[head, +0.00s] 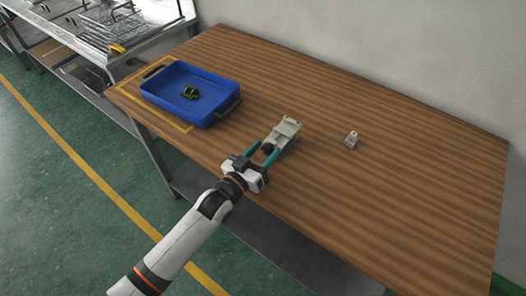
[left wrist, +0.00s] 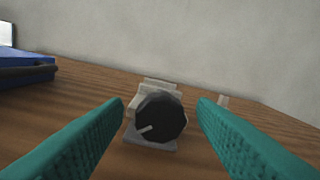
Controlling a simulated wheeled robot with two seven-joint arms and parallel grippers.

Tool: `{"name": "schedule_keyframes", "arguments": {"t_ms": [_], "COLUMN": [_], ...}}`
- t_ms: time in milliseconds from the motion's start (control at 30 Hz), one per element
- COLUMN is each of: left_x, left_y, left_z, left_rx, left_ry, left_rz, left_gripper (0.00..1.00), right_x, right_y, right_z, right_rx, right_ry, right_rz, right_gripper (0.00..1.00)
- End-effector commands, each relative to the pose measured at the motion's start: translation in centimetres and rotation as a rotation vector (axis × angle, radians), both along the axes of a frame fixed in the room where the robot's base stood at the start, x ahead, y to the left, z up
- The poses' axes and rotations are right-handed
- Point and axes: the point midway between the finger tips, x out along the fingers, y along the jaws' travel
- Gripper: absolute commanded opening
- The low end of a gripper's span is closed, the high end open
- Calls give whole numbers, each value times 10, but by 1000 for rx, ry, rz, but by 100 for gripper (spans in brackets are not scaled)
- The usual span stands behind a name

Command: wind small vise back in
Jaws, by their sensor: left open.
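The small vise (head: 287,131) is a light grey-beige block on the wooden table. The knob also shows in the head view (head: 268,149). My left gripper (head: 262,152) is open, its two teal fingers to either side of the knob. In the left wrist view (left wrist: 161,105) there is a gap between each finger and the knob, and nothing is held. The knob hides much of the vise body there. My right gripper is not in view.
A small beige piece (head: 351,139) stands right of the vise. A wall runs behind.

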Motion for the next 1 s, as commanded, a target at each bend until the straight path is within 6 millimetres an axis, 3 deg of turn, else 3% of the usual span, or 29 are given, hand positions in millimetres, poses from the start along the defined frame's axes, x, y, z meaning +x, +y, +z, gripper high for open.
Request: {"name": "schedule_keyframes", "arguments": {"t_ms": [33,300,633,1000], "left_x": [0,0,0,-1], "left_y": [0,0,0,0], "left_z": [0,0,0,0], "left_rx": [0,0,50,252], "left_ry": [0,0,-35,-179], "left_rz": [0,0,0,0], "left_gripper": [50,7,7,7], "right_x": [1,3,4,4], "right_y": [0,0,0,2], "right_z": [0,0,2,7], "right_rx": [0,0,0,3], "right_ry": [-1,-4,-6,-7], "right_rz": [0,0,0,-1], "right_gripper": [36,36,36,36]}}
